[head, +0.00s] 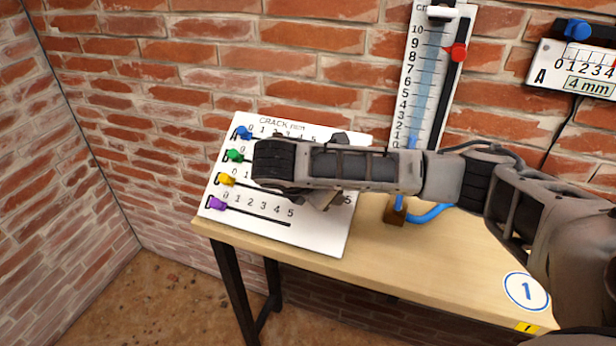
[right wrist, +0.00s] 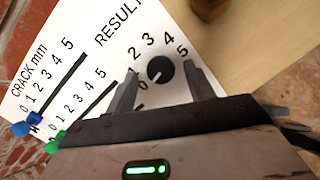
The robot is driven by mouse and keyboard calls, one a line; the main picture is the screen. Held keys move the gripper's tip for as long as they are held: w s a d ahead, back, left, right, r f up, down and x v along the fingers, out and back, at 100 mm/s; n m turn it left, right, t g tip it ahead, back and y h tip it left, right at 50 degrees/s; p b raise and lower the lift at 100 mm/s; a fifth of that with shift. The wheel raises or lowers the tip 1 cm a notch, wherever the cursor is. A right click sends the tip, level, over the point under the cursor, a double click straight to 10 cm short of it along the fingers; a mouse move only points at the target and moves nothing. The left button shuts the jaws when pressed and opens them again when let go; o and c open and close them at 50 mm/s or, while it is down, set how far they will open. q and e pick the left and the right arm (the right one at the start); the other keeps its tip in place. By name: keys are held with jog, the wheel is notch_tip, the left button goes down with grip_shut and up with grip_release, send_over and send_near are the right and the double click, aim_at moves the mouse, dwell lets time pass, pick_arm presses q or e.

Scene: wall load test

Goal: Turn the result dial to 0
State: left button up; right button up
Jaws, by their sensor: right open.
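The result dial (right wrist: 160,71) is a round black knob on the white board (head: 318,238), under the word RESULT. A small light mark on its lower left seems to point toward the 0. In the head view my right arm covers the dial, and the right gripper (head: 328,198) is partly hidden. My left gripper is not in view.
Blue (head: 243,132), green (head: 235,155), yellow (head: 227,179) and purple (head: 217,203) sliders sit at the left of their slots. The board rests on a wooden table (head: 440,270).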

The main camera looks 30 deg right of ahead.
jog(key=v, duration=1.5)
jog(key=shift+r, duration=0.15)
